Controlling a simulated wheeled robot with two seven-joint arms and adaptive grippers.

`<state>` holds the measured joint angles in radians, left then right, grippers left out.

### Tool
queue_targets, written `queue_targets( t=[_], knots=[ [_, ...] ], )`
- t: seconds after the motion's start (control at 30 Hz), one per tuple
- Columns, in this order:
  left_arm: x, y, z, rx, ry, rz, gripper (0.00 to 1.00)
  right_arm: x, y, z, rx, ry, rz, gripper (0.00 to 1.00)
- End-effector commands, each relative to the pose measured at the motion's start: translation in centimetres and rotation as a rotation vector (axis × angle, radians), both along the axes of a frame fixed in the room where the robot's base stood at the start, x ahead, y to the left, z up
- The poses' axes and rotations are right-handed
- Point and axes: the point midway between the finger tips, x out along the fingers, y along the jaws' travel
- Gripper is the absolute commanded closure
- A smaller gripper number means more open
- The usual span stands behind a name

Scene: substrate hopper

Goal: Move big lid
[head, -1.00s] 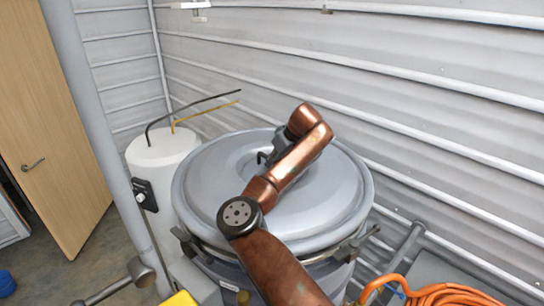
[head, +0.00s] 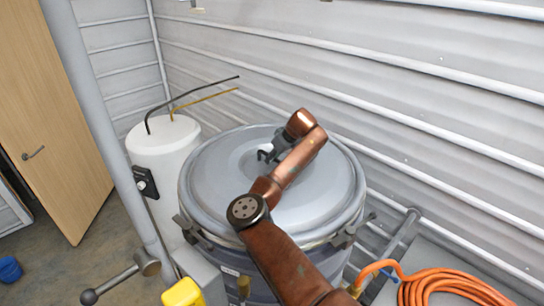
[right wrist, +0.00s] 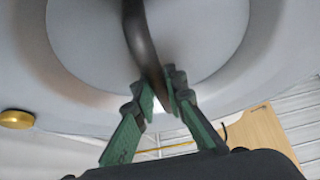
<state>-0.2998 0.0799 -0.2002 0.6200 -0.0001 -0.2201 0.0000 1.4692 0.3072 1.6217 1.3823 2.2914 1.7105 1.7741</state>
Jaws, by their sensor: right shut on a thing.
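The big lid (head: 215,195) is a round grey disc with a raised rim and a recessed middle. It lies roughly level over the mouth of the grey hopper drum (head: 215,255); whether its rim touches all round, I cannot tell. My right gripper (head: 268,155) is over the lid's middle, its arm crossing the lid from the front. In the right wrist view its green fingers (right wrist: 163,108) are shut on the lid's dark curved handle (right wrist: 140,40). The arm hides part of the lid and the drum's front. My left gripper is not in view.
A white tank (head: 160,160) with two thin rods stands behind left, beside a grey pole (head: 105,130). A corrugated wall (head: 400,100) is close behind. An orange hose (head: 440,290) lies at right. A lever with a dark knob (head: 90,297) and a yellow box (head: 183,292) are in front.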

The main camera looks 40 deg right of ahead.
Motion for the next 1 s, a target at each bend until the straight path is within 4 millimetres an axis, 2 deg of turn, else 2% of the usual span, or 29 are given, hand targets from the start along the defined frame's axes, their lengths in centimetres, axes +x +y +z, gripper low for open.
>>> queue_targets(
  t=[0.03,0.2,0.23,0.5,0.77,0.93,1.0],
  knots=[
    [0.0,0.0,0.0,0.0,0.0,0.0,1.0,0.1,0.0,0.4,-0.003,-0.008,0.0,1.0],
    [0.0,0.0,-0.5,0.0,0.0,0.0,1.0,0.1,0.0,0.1,-0.002,-0.008,0.001,1.0],
    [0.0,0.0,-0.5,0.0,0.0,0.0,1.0,0.0,0.0,-0.4,0.0,0.0,0.0,0.88],
    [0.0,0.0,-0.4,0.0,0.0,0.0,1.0,0.0,0.0,-0.3,0.0,0.0,0.0,0.71],
    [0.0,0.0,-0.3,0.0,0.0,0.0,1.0,0.0,0.0,-0.3,0.0,0.001,0.0,0.71],
    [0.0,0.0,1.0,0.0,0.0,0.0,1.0,-0.1,0.0,-0.2,-0.002,0.004,0.0,0.71],
    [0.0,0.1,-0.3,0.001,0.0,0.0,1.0,-0.7,-0.1,1.0,-0.003,-0.007,-0.002,0.71]
  ],
)
